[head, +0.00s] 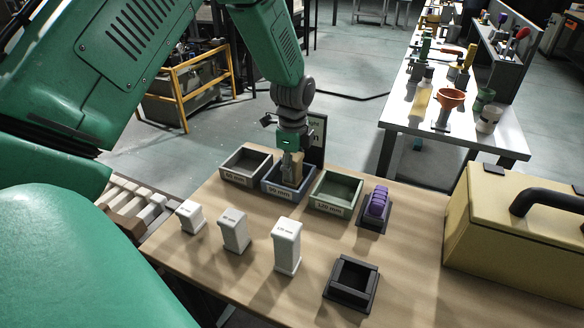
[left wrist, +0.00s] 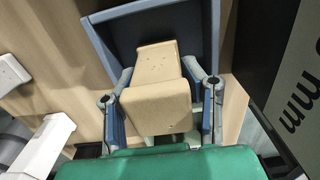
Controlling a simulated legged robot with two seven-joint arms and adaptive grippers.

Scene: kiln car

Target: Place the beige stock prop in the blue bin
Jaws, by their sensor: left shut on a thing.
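The beige stock prop (left wrist: 158,92) is a blocky post with a wider end. It is between the two fingers of my left gripper (left wrist: 163,84), which is shut on it. In the head view my left gripper (head: 291,163) points down at the blue bin (head: 277,193), the middle of three bins. The beige prop (head: 297,172) shows partly below the fingers, inside the bin's outline. In the left wrist view the blue bin's wall (left wrist: 108,42) surrounds the prop's far end. I cannot tell whether the prop touches the bin floor. My right gripper is not in view.
A grey bin (head: 244,179) and a green bin (head: 333,206) flank the blue one. White posts (head: 235,232) stand in front. A dark sign (head: 316,140) stands close behind. A purple object (head: 377,203), an empty black holder (head: 352,284) and a yellow case (head: 505,235) are to the right.

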